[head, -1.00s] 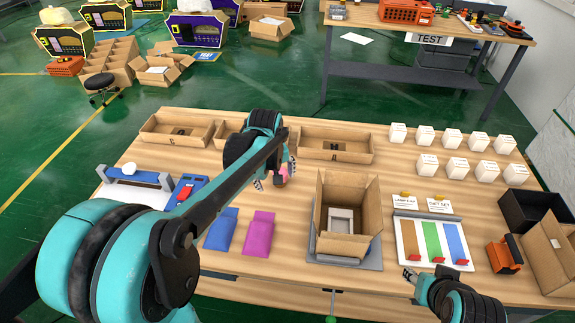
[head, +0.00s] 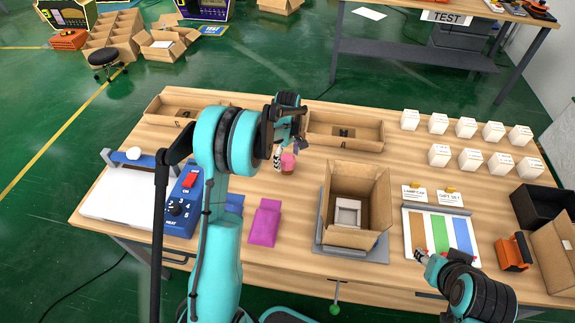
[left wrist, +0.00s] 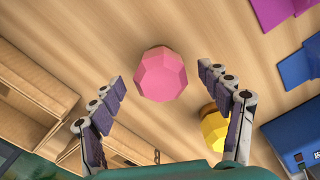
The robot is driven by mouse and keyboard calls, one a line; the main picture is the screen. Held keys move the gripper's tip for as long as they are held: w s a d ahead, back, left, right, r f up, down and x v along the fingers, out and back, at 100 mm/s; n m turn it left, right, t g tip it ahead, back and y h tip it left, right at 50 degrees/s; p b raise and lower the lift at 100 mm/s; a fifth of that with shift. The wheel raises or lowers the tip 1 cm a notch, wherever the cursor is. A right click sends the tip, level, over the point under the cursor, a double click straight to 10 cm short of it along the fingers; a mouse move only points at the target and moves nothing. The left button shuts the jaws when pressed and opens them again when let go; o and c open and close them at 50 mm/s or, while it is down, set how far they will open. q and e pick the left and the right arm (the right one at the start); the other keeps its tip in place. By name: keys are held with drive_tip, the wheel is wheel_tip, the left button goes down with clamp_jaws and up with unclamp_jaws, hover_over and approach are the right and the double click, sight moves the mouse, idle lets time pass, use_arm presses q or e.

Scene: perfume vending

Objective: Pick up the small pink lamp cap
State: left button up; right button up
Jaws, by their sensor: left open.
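The small pink lamp cap (head: 288,162) sits on the wooden table, left of the open cardboard box. In the left wrist view the pink cap (left wrist: 161,75) is a faceted piece between and a little beyond my fingertips. My left gripper (left wrist: 165,82) is open and empty, its fingers spread on both sides of the cap and apart from it. In the head view my left gripper (head: 288,153) is beside the cap. A yellow cap (left wrist: 213,128) lies by the right-hand finger in the wrist view. My right gripper (head: 425,258) is near the colour-striped tray; its jaws are too small to judge.
The open cardboard box (head: 372,238) stands right of the cap. Shallow cardboard trays (head: 367,141) line the back edge. A magenta pad (head: 264,224) lies in front, and a blue sealing machine (head: 180,206) stands at the left. Several white boxes (head: 466,128) stand at the right.

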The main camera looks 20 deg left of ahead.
use_arm(q)
wheel_tip(320, 180, down, 3)
drive_tip(key=shift+f+b, duration=0.15)
drive_tip(key=shift+b, duration=0.3)
drive_tip(key=c, duration=1.3)
